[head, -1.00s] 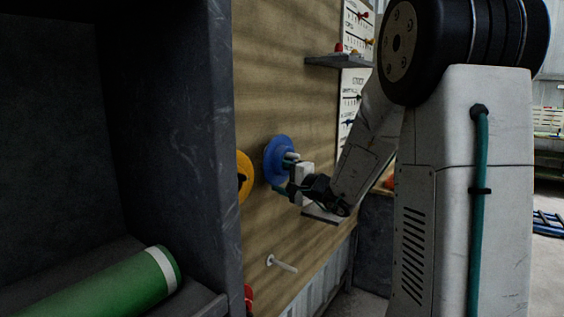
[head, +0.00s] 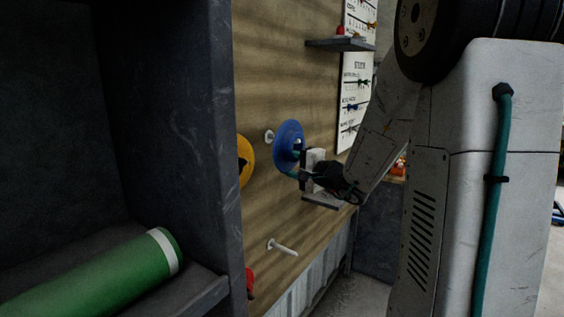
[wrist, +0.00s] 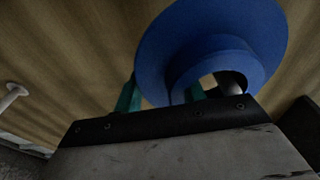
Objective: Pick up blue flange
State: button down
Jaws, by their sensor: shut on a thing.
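The blue flange (head: 287,146) is a round disc with a hub and a central hole. It is in front of the wooden board, off to the right of a bare peg (head: 269,136). My gripper (head: 298,160) is shut on it from the right side. In the wrist view the blue flange (wrist: 222,35) fills the upper middle, with the green fingers of my gripper (wrist: 160,95) at its hub. The wrist plate hides its lower part.
A yellow flange (head: 245,160) hangs at the board's left edge. An empty peg (head: 283,247) sticks out lower down. A dark cabinet (head: 180,120) with a green roll (head: 110,275) stands at left. Small shelves (head: 340,44) jut from the board. A red part (head: 249,282) shows low.

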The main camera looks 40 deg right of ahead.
jog(key=v, duration=1.4)
jog(key=shift+s, duration=0.35)
